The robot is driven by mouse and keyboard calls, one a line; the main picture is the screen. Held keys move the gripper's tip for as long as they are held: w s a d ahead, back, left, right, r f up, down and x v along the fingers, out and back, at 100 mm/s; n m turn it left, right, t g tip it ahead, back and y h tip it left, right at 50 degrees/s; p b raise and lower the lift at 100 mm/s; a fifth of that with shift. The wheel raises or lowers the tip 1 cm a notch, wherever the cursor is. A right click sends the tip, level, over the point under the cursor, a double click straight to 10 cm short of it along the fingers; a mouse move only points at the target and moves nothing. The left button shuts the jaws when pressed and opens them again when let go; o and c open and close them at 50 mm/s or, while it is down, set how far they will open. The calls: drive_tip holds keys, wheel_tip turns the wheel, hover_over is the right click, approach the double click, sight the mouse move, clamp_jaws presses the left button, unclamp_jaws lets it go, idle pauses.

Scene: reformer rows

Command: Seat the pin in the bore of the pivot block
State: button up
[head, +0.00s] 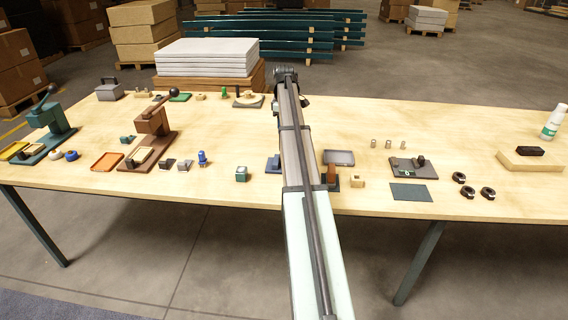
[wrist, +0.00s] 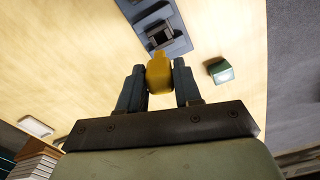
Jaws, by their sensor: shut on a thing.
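In the wrist view my gripper (wrist: 159,88) is shut on a yellow piece, the pin (wrist: 159,70), held between the two dark fingertips. Beyond it is a blue-grey fixture with a dark square opening, likely the pivot block (wrist: 178,46). The pin's tip points towards this fixture and overlaps its near edge in the picture; I cannot tell whether they touch. The opening shows uncovered, a little past the tip. In the head view the blue fixture (head: 273,163) stands left of my arm, partly hidden by it. My gripper is hidden there.
A green block (head: 241,173) stands left of the fixture; it also shows in the wrist view (wrist: 220,71). The front table edge is close.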

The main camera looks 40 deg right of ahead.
drive_tip(key=n, duration=0.3)
drive_tip(key=shift+f+n, duration=0.1)
drive_tip(key=shift+n, duration=0.2)
drive_tip(key=shift+f, duration=4.9)
drive_tip(key=shift+f, duration=0.1)
drive_tip(key=o, duration=1)
wheel_tip(320, 180, up, 12)
drive_tip(key=shift+r, duration=0.15)
